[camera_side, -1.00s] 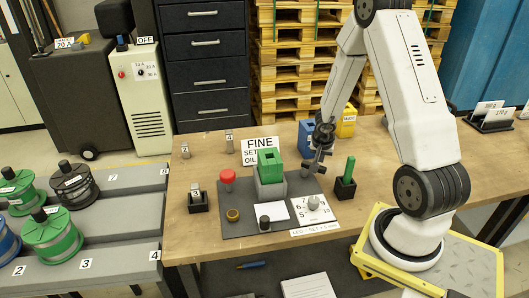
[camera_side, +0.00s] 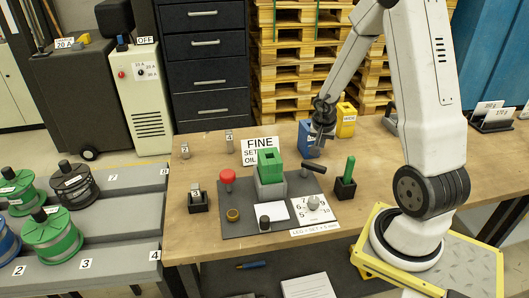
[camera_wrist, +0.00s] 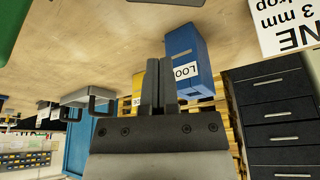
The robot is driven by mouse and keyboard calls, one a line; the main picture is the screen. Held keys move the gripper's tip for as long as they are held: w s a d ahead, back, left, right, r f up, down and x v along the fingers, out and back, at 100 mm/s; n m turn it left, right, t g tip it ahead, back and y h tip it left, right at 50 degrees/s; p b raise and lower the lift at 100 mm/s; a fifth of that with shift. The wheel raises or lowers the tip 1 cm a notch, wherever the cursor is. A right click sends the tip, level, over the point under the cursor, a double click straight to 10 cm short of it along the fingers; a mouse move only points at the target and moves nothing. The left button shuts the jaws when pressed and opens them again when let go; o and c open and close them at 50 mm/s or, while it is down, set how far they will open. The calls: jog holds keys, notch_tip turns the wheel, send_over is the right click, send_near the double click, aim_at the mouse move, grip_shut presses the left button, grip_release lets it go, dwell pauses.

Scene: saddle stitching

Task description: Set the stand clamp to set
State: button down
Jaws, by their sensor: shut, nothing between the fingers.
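A green block with a square hole (camera_side: 269,160) sits on a grey stand (camera_side: 271,189) on the dark mat. A black T-shaped handle (camera_side: 314,168) stands at the mat's right rear, right of the stand; it looks like the clamp, but I cannot read a setting on it. My gripper (camera_side: 317,152) is behind and above this handle, apart from it, in front of the blue box (camera_side: 306,134). In the wrist view my gripper's fingers (camera_wrist: 158,75) are together and empty, beside the blue box (camera_wrist: 189,60), whose label begins "LOO".
A yellow box (camera_side: 346,122) stands behind right. A green bar in a black holder (camera_side: 346,180), a numbered dial (camera_side: 313,206), a red knob (camera_side: 227,176) and a black knob (camera_side: 264,222) are near the stand. A "FINE" sign (camera_side: 262,145) stands behind.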

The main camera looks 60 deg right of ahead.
jog(key=shift+v, duration=2.4)
jog(key=shift+w, duration=0.15)
jog(key=shift+a, duration=0.1)
